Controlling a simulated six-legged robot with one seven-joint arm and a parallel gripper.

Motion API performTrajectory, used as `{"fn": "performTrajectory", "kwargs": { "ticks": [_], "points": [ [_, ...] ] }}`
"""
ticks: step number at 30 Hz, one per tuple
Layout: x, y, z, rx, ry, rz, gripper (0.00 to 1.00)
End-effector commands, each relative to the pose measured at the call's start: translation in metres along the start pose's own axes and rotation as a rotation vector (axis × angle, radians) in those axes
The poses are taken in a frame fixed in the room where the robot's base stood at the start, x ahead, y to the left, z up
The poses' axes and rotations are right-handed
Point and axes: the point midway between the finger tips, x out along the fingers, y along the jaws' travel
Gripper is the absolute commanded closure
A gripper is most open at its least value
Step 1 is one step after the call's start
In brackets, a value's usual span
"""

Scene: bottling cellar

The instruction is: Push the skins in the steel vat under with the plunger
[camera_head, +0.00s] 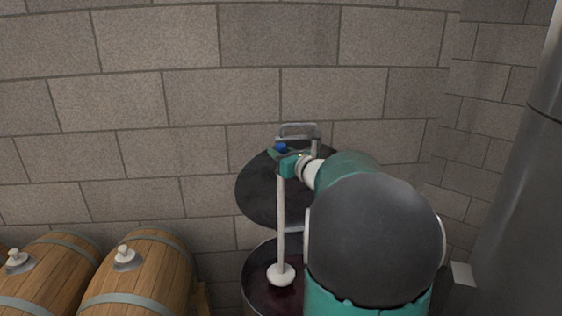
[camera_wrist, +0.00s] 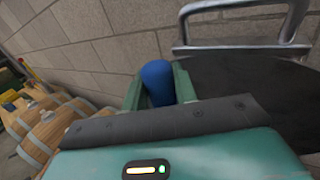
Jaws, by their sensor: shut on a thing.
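My gripper (camera_head: 287,160) is shut on the plunger (camera_head: 281,220) near its blue top end, over the steel vat (camera_head: 247,283). The plunger has a pale upright shaft and a white rounded head (camera_head: 281,274). The head is over the dark red skins (camera_head: 266,299) inside the vat; I cannot tell if it touches them. In the wrist view the blue grip end (camera_wrist: 157,82) sits between the green jaws of my gripper. The vat's round dark lid (camera_head: 262,190) stands open behind the shaft. My arm hides the right part of the vat.
Wooden barrels (camera_head: 143,275) with pale bungs lie at the lower left. A stone block wall (camera_head: 180,100) closes off the back. A large grey metal cylinder (camera_head: 520,200) stands at the right. A metal handle (camera_head: 298,126) rises at the lid's top edge, close to my gripper.

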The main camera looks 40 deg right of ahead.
Motion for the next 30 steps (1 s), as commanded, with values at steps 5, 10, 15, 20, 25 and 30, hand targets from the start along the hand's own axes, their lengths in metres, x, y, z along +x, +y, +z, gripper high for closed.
{"fn": "performTrajectory", "kwargs": {
  "ticks": [5,10,15,20,25,30],
  "points": [
    [0.0,0.0,0.016,-0.003,-0.003,-0.001,0.97],
    [0.0,0.0,0.019,0.0,-0.003,-0.001,0.97],
    [0.0,0.0,0.019,-0.001,-0.003,-0.001,0.97],
    [0.0,0.0,0.029,-0.003,-0.005,0.0,0.97],
    [-0.001,0.0,0.047,-0.004,-0.004,-0.001,0.97],
    [-0.001,-0.001,0.065,-0.002,-0.004,-0.001,0.97]
  ]
}}
